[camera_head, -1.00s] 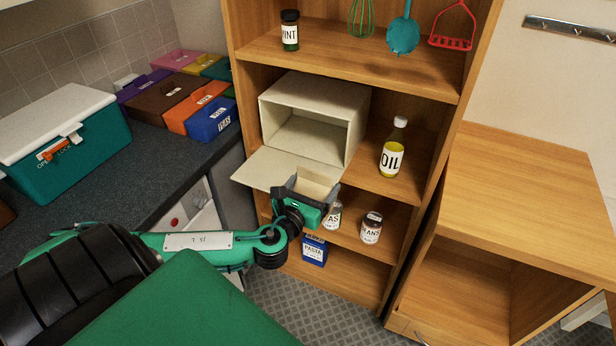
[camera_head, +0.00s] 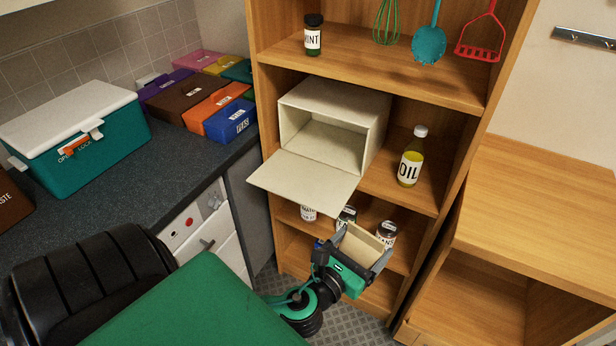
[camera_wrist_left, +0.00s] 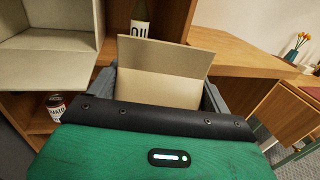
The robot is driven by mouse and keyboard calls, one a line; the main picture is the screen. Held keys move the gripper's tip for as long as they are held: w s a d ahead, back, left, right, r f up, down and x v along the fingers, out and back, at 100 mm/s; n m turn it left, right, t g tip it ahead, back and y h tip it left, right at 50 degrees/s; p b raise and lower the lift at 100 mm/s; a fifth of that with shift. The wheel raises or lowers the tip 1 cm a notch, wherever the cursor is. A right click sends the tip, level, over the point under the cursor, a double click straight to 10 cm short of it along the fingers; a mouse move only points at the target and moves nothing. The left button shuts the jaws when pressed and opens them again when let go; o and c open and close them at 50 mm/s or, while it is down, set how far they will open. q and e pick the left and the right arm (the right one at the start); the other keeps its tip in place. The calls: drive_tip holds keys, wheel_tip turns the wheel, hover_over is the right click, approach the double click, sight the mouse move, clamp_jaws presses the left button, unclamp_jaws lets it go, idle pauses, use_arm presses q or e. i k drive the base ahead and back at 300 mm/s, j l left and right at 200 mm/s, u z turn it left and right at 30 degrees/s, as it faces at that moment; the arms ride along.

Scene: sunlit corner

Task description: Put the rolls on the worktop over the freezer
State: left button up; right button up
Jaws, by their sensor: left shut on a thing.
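My left gripper (camera_head: 362,247) is shut on a small beige open-topped box (camera_head: 364,240), held in front of the lower shelves, below and right of the bread bin's lowered flap. The held box also shows between the fingers in the left wrist view (camera_wrist_left: 165,74). No rolls can be made out; the inside of the held box is mostly hidden. The cream bread bin (camera_head: 378,125) on the middle shelf is open, and its visible inside looks empty. The dark worktop (camera_head: 150,180) is at left, above a white freezer front (camera_head: 203,222). My right gripper is not in view.
A teal cool box (camera_head: 75,150) and several coloured boxes (camera_head: 195,105) stand on the worktop, with bare room near its front edge. An oil bottle (camera_head: 411,160) stands beside the bin. Jars (camera_head: 386,232) stand close behind the held box.

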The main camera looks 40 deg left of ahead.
sight(184, 168)
drive_tip(key=i+u, duration=0.1)
drive_tip(key=u, duration=0.95)
